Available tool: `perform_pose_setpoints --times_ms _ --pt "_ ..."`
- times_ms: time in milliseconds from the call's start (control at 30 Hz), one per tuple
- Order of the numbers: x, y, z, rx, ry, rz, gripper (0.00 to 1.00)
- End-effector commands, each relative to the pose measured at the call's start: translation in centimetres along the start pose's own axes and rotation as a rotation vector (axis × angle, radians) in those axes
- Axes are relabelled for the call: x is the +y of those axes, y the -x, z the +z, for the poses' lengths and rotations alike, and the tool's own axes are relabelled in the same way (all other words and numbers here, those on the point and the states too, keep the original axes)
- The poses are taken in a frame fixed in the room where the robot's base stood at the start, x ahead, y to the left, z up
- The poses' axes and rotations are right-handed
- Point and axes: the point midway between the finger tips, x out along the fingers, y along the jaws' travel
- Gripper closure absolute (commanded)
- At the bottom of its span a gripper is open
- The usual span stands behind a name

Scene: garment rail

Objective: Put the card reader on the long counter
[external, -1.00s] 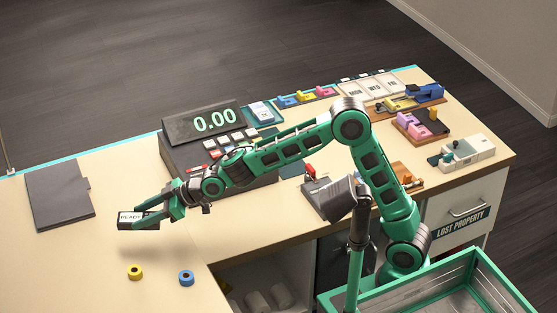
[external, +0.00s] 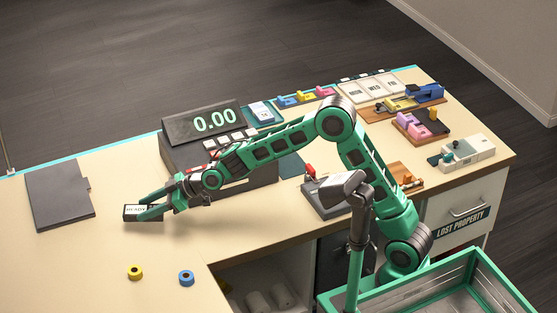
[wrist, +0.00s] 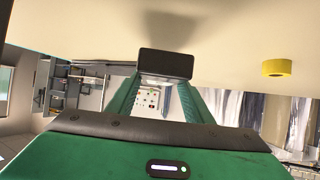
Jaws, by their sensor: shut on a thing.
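The card reader (external: 134,211) is a small dark block with a pale screen showing text. My gripper (external: 152,209) is shut on it, one green finger on each side, over the left part of the long counter (external: 110,165). In the wrist view the card reader (wrist: 166,64) sits between the fingertips as a dark block. Its shadow falls on the pale counter top close by. I cannot tell whether its underside touches the counter.
A dark flat pad (external: 58,195) lies to the left. A till (external: 215,135) stands behind my forearm. Counter around the reader is clear.

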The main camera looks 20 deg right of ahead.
Motion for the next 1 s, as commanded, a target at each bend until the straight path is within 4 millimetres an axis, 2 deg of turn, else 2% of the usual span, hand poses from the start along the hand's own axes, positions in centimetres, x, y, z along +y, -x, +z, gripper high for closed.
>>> perform_pose_setpoints --times_ms 167,433,767,800,867,1000 --pt "0.4 -0.4 0.6 0.0 0.0 0.0 0.82" --pt "0.3 -2.0 3.5 0.0 0.0 0.0 0.82" --pt "0.3 -2.1 3.7 0.001 0.0 0.0 0.82" --pt "0.3 -2.1 3.9 0.0 0.0 0.0 0.51" --pt "0.3 -2.1 3.8 0.0 0.0 0.001 0.37" --pt "0.3 -2.1 3.8 0.0 0.0 0.001 0.35"
